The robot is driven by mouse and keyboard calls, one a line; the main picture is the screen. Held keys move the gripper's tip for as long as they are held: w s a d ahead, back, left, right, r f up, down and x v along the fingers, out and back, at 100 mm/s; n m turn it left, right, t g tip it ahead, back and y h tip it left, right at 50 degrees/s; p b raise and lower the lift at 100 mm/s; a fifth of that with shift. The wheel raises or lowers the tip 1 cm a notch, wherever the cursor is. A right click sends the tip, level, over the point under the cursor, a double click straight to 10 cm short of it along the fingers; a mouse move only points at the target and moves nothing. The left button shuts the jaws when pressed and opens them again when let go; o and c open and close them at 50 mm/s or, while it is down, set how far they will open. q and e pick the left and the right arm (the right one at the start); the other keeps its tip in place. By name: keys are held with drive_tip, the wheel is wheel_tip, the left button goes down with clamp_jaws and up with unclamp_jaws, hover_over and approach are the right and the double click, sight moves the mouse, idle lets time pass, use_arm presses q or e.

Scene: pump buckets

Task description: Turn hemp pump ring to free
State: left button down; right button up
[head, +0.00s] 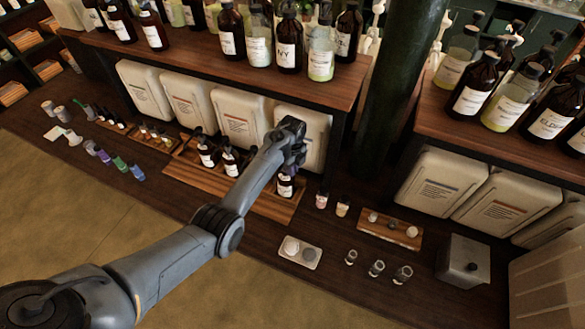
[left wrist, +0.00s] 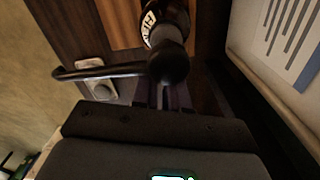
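The hemp pump bottle (head: 285,188) is dark brown with a white label and stands on a wooden tray (head: 262,205). My left gripper (head: 291,155) is directly above it and hides its top in the head view. The left wrist view shows the bottle's black pump head (left wrist: 168,64), its spout pointing left, and part of a label (left wrist: 148,27) with letters like "HE". The fingers of my left gripper (left wrist: 165,98) are dark and close to the pump head. Their gap and any contact with the ring are unclear. My right gripper is out of view.
White canisters (head: 240,118) stand behind, under a shelf (head: 215,62) of bottles. Small vials (head: 332,203) and glasses (head: 376,268) are to the right. A pale dish (head: 299,252) lies in front.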

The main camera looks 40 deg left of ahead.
use_arm(q)
drive_tip(key=shift+w+n, duration=0.1)
drive_tip(key=shift+n, duration=0.2)
drive_tip(key=shift+w+r+n+p, duration=0.1)
drive_tip(key=shift+w+n+p, duration=0.15)
drive_tip(key=shift+n+p, duration=0.45)
drive_tip(key=shift+w+a+n, duration=0.1)
drive_tip(key=shift+w+n, duration=0.15)
drive_tip(key=shift+n, duration=0.65)
drive_tip(key=shift+w+a+n, duration=0.1)
drive_tip(key=shift+w+n, duration=0.1)
drive_tip(key=shift+n, duration=0.7)
drive_tip(key=c, duration=1.4)
unclamp_jaws()
